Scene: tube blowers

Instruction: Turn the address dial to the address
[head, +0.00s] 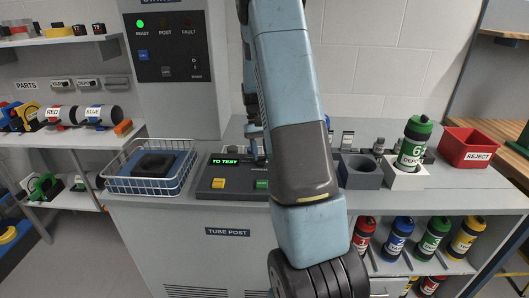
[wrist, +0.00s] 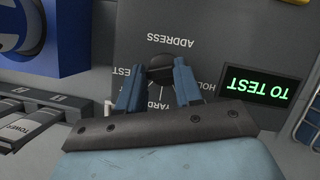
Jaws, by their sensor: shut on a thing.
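The address dial (wrist: 161,66) is a dark round knob on a grey panel, seen upside down in the wrist view. The word ADDRESS is printed beside it, and partly covered labels, including YARD, stand around it. My gripper (wrist: 160,78) has its two blue fingers on either side of the knob and is shut on it. Which label the knob points to cannot be told. The green display (wrist: 256,88) reads TO TEST; it also shows in the head view (head: 231,161). In the head view my arm hides the dial.
On the counter, a wire basket (head: 113,181) stands left of the console (head: 209,188). A grey block (head: 359,173), a green-capped tube (head: 413,145) and a red REJECT bin (head: 468,149) stand on the right. In the wrist view, a blue part (wrist: 45,40) lies close at left.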

